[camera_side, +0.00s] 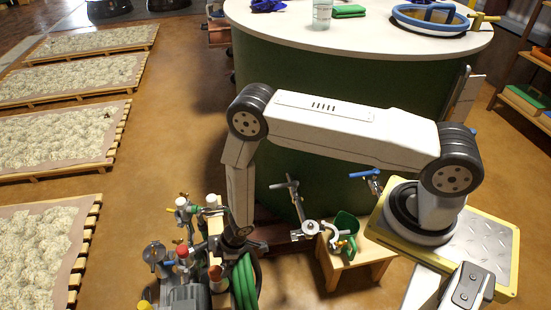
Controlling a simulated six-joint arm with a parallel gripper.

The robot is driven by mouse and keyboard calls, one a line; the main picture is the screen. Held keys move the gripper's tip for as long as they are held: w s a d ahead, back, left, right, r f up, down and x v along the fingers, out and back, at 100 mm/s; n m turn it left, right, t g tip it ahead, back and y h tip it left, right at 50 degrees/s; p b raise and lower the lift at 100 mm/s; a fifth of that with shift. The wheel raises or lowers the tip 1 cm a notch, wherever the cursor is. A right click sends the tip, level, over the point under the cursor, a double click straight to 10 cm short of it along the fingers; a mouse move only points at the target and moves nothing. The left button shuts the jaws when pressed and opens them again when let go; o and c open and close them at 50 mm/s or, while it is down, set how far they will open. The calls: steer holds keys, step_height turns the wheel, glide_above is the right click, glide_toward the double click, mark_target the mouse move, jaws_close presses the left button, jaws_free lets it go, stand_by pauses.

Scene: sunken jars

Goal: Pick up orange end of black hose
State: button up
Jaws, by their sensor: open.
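My forearm comes down into the crowded equipment at the lower middle. My gripper (238,236) is small and dark at its lower end, above the coiled hose, and its fingers are hard to make out. It is open. A black hose (259,272) seems to curve around the right side of a green hose coil (243,283). A small orange-brown piece (215,273) shows just left of the coil, below my gripper. I cannot tell whether it is the orange end of the black hose. No contact between my gripper and the hose can be made out.
A pump-like machine (186,293) with valves and a red cap stands left of the coil. A wooden stool (372,262) with a green scoop (345,226) and metal fittings stands to the right. A round white-topped counter (290,28) rises behind.

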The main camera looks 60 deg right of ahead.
mark_target(216, 270)
steer(key=shift+w+f, duration=0.1)
steer(key=shift+f, duration=0.05)
steer(key=shift+x, duration=1.15)
steer(key=shift+x, duration=2.6)
steer(key=shift+w+a, duration=0.1)
jaws_close()
steer(key=shift+r, duration=0.25)
step_height(216, 270, up, 28)
steer(key=shift+f, duration=0.2)
